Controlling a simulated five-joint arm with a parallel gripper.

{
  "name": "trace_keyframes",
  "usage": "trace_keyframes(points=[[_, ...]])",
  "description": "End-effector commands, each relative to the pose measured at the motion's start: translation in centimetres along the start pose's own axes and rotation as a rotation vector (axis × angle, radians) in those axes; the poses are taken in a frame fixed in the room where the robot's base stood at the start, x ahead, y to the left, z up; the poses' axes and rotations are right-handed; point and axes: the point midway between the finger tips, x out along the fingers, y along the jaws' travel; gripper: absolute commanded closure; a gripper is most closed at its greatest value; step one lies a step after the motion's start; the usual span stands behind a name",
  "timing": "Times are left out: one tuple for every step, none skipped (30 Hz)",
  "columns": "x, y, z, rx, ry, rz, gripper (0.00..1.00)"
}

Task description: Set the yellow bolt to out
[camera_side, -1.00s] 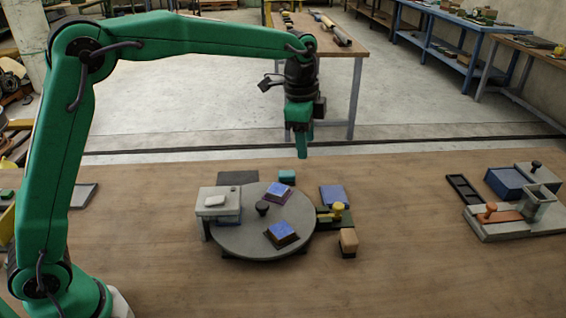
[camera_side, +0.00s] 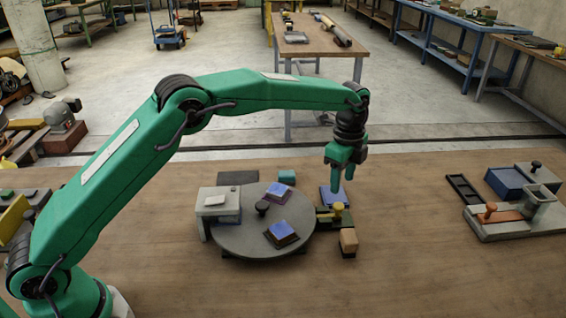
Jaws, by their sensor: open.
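The yellow bolt (camera_side: 338,208) is a small yellow knob on a dark green mount at the right edge of the grey round turntable (camera_side: 240,238). My gripper (camera_side: 342,190) is open and empty, pointing down just above and behind the bolt. I cannot tell the exact gap between the fingertips and the bolt.
The turntable carries two blue-topped blocks (camera_side: 281,232) and a black knob (camera_side: 262,208). A grey box (camera_side: 214,202) stands at its left, a tan block (camera_side: 348,240) at its right. A grey fixture with an orange slider (camera_side: 497,216) sits far right.

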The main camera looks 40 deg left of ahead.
Motion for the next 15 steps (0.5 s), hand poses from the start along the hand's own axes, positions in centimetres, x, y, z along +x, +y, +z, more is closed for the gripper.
trace_keyframes(points=[[0.2,0.0,0.0,-0.001,0.000,0.001,0.51],[0.3,0.0,0.0,-0.001,0.000,0.001,0.51],[0.5,0.0,0.0,-0.001,0.000,0.001,0.51],[0.7,0.0,0.0,-0.001,0.000,0.001,0.51],[0.9,0.0,0.0,-0.001,0.000,0.001,0.51],[1.2,0.0,0.0,-0.001,-0.001,0.002,0.51],[1.5,0.0,0.0,-0.002,-0.001,0.002,0.51],[1.8,0.0,0.0,-0.002,-0.001,0.002,0.51],[2.3,0.0,0.0,-0.002,-0.001,0.002,0.51],[2.7,0.1,0.1,-0.002,-0.001,0.003,0.51],[3.0,0.1,0.1,-0.002,-0.001,0.004,0.51],[3.5,0.0,0.0,-0.002,-0.001,0.003,0.51],[3.9,0.0,0.0,-0.002,-0.001,0.002,0.51],[4.2,0.0,0.0,-0.002,-0.001,0.002,0.51],[4.8,0.1,0.1,-0.002,-0.001,0.002,0.51]])
